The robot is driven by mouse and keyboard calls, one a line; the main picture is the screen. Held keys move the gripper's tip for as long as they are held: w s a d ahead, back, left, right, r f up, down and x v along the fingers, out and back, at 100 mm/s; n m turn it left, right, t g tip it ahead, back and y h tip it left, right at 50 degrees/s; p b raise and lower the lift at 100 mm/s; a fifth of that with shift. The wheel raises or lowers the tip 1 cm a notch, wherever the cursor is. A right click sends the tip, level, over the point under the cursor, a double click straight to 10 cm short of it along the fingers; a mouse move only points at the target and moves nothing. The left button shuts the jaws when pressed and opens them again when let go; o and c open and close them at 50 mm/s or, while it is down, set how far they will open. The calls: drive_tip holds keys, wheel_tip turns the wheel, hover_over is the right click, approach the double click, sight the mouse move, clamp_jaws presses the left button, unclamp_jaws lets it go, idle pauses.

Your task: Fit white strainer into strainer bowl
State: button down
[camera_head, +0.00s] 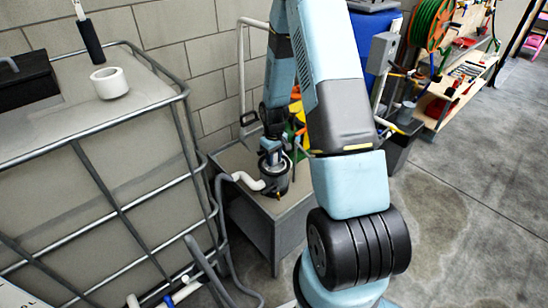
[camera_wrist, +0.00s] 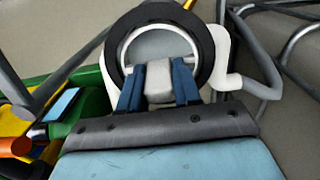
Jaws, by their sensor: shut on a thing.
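The strainer bowl (camera_head: 275,184) is a dark round cup on a small grey table, joined to a white pipe at its left. In the wrist view its thick black rim (camera_wrist: 207,52) forms a ring ahead of my gripper. My gripper (camera_head: 271,150) is directly above the bowl and points down. In the wrist view my gripper (camera_wrist: 158,78) has its blue fingers shut on a pale piece of the white strainer (camera_wrist: 158,70). A pale round edge shows inside the black rim. How deep the strainer sits is hidden by the fingers.
The grey table (camera_head: 262,205) has some bare top around the bowl. A white pipe (camera_head: 248,181) lies close at the left. Coloured items stand close behind my arm.

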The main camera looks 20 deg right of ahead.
drive_tip(key=shift+f, duration=0.2)
drive_tip(key=c, duration=0.7)
unclamp_jaws()
drive_tip(key=shift+r, duration=0.1)
wheel_tip(320, 180, up, 14)
drive_tip(key=shift+f, duration=0.2)
